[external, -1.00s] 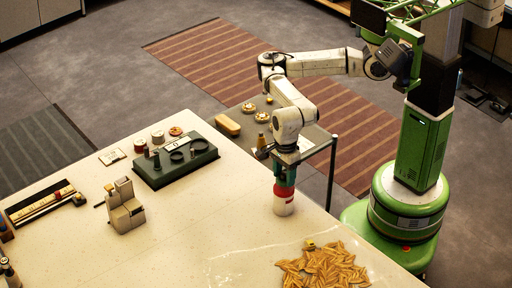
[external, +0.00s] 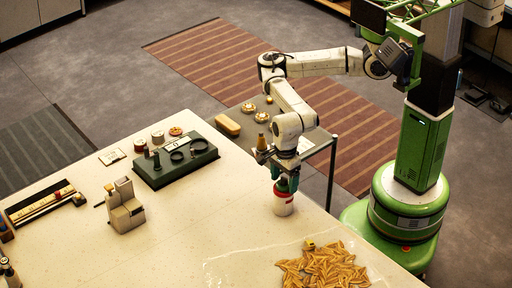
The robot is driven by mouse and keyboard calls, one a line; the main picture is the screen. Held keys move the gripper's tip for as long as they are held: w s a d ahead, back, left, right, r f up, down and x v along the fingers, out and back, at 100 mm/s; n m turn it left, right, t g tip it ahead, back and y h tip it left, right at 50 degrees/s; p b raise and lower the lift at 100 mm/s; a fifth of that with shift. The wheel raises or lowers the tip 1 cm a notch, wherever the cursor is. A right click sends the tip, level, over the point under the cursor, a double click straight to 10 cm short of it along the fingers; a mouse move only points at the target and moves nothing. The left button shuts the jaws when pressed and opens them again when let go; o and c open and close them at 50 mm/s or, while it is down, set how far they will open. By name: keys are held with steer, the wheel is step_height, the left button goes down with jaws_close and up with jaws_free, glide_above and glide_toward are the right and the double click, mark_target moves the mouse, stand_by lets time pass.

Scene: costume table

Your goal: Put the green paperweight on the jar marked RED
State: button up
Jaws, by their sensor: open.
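A white jar (external: 283,207) with a red band stands upright near the right edge of the pale table; its lettering is too small to read. A small dark green piece, apparently the green paperweight (external: 282,186), sits on top of the jar. My gripper (external: 284,181) points down directly over the jar. Its fingers are apart, one on each side of the green piece, and partly hide it. I cannot tell whether a finger still touches it.
A pile of yellow-brown pieces (external: 325,267) lies in front of the jar. A dark green tray (external: 177,163) with round recesses, a beige block-like device (external: 124,208) and small jars (external: 158,137) stand to the left. The table between is clear.

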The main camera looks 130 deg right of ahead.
mark_target(284, 178)
step_height(284, 178, up, 12)
steer(key=shift+r+b, duration=0.15)
steer(key=shift+b, duration=0.15)
stand_by(0.6)
